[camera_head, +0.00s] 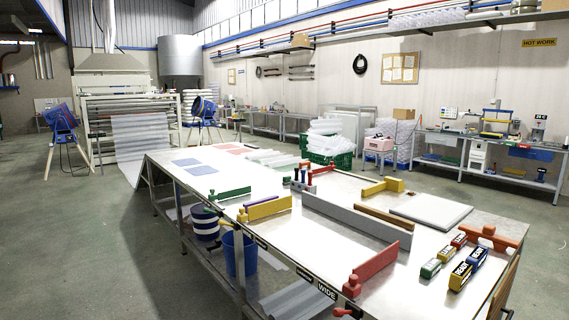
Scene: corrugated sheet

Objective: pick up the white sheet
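A long metal table (275,235) runs from the front right to the back left. Whitish translucent sheets (272,159) lie on it near the middle of its far side. A flat white slab (432,211) lies on the right part of the table. Blue sheets (195,166) and red sheets (230,148) lie flat at the far left end. A pale corrugated sheet (297,301) shows on the lower shelf, partly hidden by the table top. I cannot tell which of the pale pieces is the white sheet. Neither of my grippers is in view.
Grey (355,218), yellow (265,208), green (230,194) and red (376,264) bars stand on the table. Several small coloured blocks (461,275) sit at its right end. A blue bucket (240,252) stands under it. Open floor (90,250) lies to the left.

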